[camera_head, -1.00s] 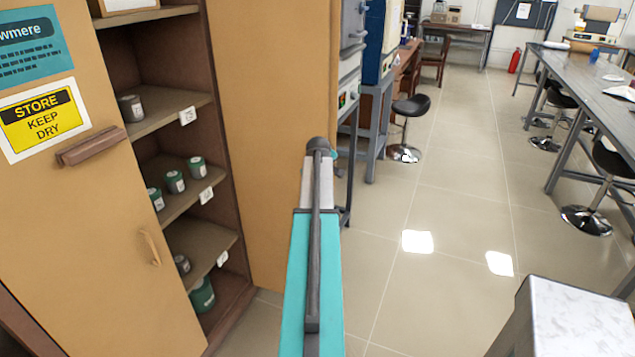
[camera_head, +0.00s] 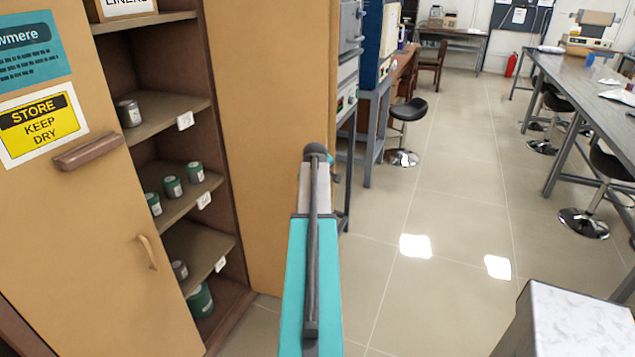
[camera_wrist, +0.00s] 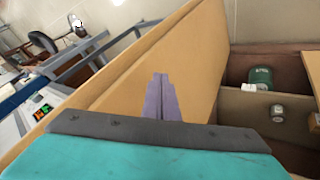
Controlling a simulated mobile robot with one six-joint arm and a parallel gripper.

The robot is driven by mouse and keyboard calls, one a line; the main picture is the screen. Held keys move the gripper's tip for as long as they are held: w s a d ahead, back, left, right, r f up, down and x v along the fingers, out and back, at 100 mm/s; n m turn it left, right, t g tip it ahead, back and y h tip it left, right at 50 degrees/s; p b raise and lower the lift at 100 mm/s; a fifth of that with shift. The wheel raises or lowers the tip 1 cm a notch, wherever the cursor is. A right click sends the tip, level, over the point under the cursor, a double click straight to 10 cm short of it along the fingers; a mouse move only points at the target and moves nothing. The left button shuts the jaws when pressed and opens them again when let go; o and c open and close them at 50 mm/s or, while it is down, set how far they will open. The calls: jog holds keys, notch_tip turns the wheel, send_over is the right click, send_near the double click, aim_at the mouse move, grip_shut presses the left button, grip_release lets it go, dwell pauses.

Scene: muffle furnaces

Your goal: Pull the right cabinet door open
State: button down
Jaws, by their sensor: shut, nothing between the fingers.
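The right cabinet door (camera_head: 270,130) is a plain tan panel standing swung open to the right of the shelves. It also fills the middle of the wrist view (camera_wrist: 200,62). My gripper (camera_wrist: 160,76) shows there as two pale purple fingers, closed together and empty, in front of the door panel; I cannot tell whether they touch it. In the head view my teal arm reaches forward past the door, and the fingers are hidden. The right door's handle is not visible. The left door (camera_head: 75,230) covers the left part of the cabinet and has a curved tan handle (camera_head: 148,252).
Cabinet shelves (camera_head: 170,118) hold several green and grey jars (camera_head: 172,187). A brown bar handle (camera_head: 85,151) sticks out from the left door. Furnaces on stands (camera_head: 372,100) and a stool (camera_head: 408,110) stand beyond. A long bench (camera_head: 585,95) is at right. The middle floor (camera_head: 455,190) is clear.

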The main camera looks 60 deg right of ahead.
jog(key=s+f+b+v, duration=0.1)
jog(key=s+b+v, duration=0.1)
jog(key=v, duration=0.9)
jog(key=shift+a+b, duration=0.3)
jog(key=shift+r, duration=0.15)
